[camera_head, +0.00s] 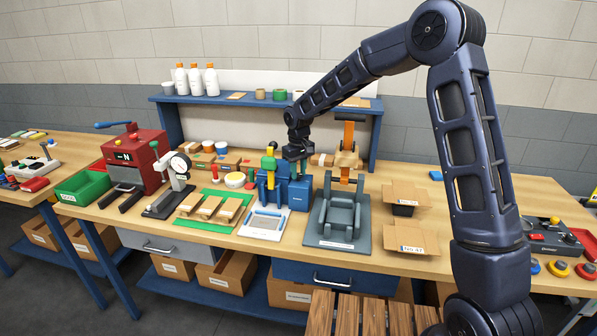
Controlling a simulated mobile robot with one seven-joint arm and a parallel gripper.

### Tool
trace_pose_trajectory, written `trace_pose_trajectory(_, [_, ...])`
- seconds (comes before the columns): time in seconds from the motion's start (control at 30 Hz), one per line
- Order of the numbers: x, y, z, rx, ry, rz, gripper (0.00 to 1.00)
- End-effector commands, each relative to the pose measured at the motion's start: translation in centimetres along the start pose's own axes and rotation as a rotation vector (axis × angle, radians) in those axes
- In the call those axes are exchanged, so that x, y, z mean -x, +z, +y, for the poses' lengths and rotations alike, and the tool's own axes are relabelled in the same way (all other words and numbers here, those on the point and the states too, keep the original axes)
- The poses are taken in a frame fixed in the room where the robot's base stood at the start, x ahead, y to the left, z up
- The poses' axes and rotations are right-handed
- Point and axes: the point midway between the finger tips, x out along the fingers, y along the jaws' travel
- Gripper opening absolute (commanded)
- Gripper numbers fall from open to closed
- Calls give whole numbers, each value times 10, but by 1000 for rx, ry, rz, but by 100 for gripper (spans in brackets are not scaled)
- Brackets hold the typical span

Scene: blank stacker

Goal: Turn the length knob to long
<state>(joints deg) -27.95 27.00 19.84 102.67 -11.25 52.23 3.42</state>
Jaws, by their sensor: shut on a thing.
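A blue machine (297,194) with a yellow-and-green upright piece (269,166) at its left stands near the middle of the bench. My gripper (295,156) points down at the top right of this machine, its jaws shut on a small part there, which I take to be the length knob. The gripper covers that part, so its pointer and any length marks are hidden or too small to read.
A white panel (267,222) lies in front. A blue shelf (225,100) with bottles runs behind; cardboard boxes (408,236) stand at the right.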

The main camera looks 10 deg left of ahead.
Motion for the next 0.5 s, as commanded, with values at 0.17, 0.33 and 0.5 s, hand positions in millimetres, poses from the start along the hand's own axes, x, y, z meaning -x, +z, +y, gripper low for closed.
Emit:
trace_pose_trajectory(0.17, [0, 0, 1, -1, 1, 0, 4])
trace_pose_trajectory(0.33, [0, 0, 0, -1, 0, 0, 33])
trace_pose_trajectory(0.5, [0, 0, 0, 0, 0, 0, 36])
